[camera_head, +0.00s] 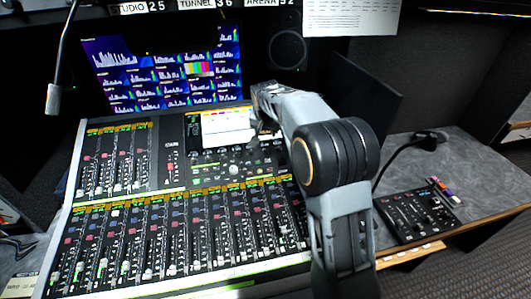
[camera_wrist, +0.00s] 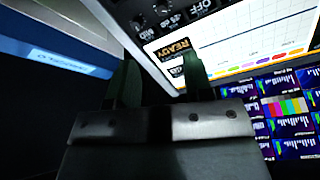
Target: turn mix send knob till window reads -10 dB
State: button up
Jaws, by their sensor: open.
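The mixing console (camera_head: 160,180) fills the middle of the head view. Several small knobs (camera_head: 232,170) sit below its bright screen (camera_head: 225,122). In the wrist view, knobs (camera_wrist: 163,8) show at the top edge, beside small lettering that includes "OFF". I cannot tell which knob is the mix send, and no dB reading is legible. My gripper (camera_wrist: 160,70) is open, with two dark fingers apart and nothing seen between them. The fingers overlap the panel by the screen's "READY" label (camera_wrist: 173,49). In the head view my arm largely hides the gripper.
Rows of faders (camera_head: 170,235) cover the console's front. A wall of meter displays (camera_head: 160,72) stands behind. A gooseneck microphone (camera_head: 54,98) hangs at left. A small control box (camera_head: 418,212) lies on the right desk, with a bent gooseneck (camera_head: 405,150) near it.

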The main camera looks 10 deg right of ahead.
aim_at(265, 149)
jog(key=p+x, duration=0.1)
jog(key=x, duration=0.6)
jog(key=p+x, duration=0.1)
jog(key=x, duration=0.6)
jog(key=shift+w+f, duration=0.3)
jog(key=shift+w, duration=0.1)
jog(key=shift+c, duration=0.4)
jog(key=shift+a, duration=0.1)
grip_shut()
jog(key=shift+b, duration=0.35)
